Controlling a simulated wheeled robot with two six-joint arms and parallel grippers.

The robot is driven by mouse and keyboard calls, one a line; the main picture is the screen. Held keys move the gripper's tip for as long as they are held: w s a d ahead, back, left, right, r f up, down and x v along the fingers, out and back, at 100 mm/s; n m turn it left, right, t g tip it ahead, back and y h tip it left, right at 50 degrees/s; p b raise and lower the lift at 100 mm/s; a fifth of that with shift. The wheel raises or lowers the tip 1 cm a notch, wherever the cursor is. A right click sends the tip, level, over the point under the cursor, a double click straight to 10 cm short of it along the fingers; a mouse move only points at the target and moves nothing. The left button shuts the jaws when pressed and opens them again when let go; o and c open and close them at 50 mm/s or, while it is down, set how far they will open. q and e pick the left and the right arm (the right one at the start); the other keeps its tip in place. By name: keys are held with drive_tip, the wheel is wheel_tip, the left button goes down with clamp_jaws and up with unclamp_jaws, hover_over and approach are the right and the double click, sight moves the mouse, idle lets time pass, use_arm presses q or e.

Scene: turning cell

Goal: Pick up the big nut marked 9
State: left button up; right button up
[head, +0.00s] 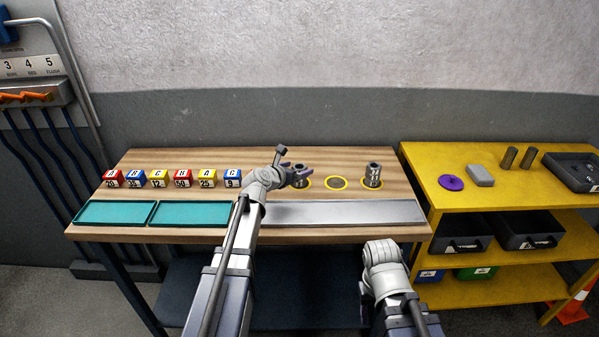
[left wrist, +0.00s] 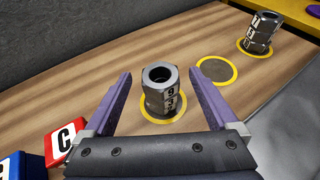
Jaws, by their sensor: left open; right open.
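A dark metal nut marked 9 (left wrist: 161,84) tops a short stack in the left yellow ring on the wooden bench, in the left wrist view. A lower nut marked 3 (left wrist: 165,105) shows beneath it. My left gripper (left wrist: 160,75) is open, its purple fingers on either side of the stack, with gaps visible on both sides. In the head view my left gripper (head: 299,181) is at the same stack (head: 301,168), partly covering it. My right arm is at the lower right in the head view; its gripper is hidden.
The middle yellow ring (head: 337,183) is empty. A taller nut stack (head: 373,174) stands in the right ring. Teal trays (head: 115,212) and a bare grey strip (head: 345,212) lie in front.

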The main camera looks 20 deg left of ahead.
use_arm(q)
drive_tip(key=shift+w+d+f, duration=0.15)
drive_tip(key=shift+w+f, duration=0.1)
drive_tip(key=shift+w, duration=0.25)
drive_tip(key=shift+c, duration=0.4)
clamp_jaws()
